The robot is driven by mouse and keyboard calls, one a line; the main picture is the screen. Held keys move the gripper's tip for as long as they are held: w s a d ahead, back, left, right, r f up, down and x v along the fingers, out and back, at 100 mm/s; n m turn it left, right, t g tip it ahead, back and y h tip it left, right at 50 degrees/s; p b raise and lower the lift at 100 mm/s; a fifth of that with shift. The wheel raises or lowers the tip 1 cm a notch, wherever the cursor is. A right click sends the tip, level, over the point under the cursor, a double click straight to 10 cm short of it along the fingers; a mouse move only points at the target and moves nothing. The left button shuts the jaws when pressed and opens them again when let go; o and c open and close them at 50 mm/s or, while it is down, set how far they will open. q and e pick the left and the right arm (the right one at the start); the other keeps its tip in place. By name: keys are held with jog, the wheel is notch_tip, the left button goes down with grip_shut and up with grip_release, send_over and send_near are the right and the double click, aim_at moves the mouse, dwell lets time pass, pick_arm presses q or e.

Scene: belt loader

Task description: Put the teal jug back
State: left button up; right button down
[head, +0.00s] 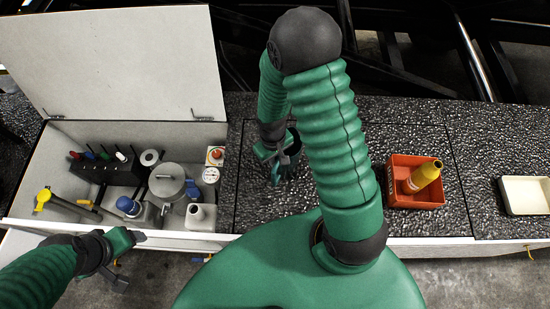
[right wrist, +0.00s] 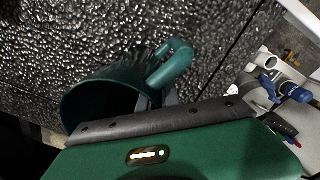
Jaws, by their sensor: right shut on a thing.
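The teal jug (right wrist: 172,68) is in the right wrist view, with its open mouth to the left and its curved handle to the upper right. My right gripper (head: 279,163) is shut on the jug, over the speckled dark top; the wrist view shows the jug close against the gripper. The arm and gripper hide most of the jug in the head view, and I cannot tell whether it touches the surface. My left gripper (head: 124,258) is at the front edge of the open white chest (head: 120,232), low and away from the jug; its fingers are unclear.
The chest, lid raised, holds a grey pot (head: 167,181), a white bottle (head: 201,217), a blue-capped item (head: 129,206), a yellow-headed tool (head: 43,198) and a black rack (head: 106,172). A red bin (head: 416,202) with a yellow bottle (head: 422,177) and a cream tray (head: 526,211) stand right.

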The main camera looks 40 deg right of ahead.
jog(key=shift+a+f, duration=0.15)
jog(key=shift+a, duration=0.35)
jog(key=c, duration=1.6)
grip_release()
jog(key=shift+a, duration=0.1)
jog(key=shift+o, duration=0.2)
notch_tip(320, 180, up, 12)
jog(key=s+a+r+t, duration=0.2)
jog(key=a+r, duration=0.1)
jog(key=a, duration=0.3)
jog(key=shift+a+n+t, duration=0.25)
jog(key=shift+n+t, duration=0.05)
jog(key=shift+t, duration=0.1)
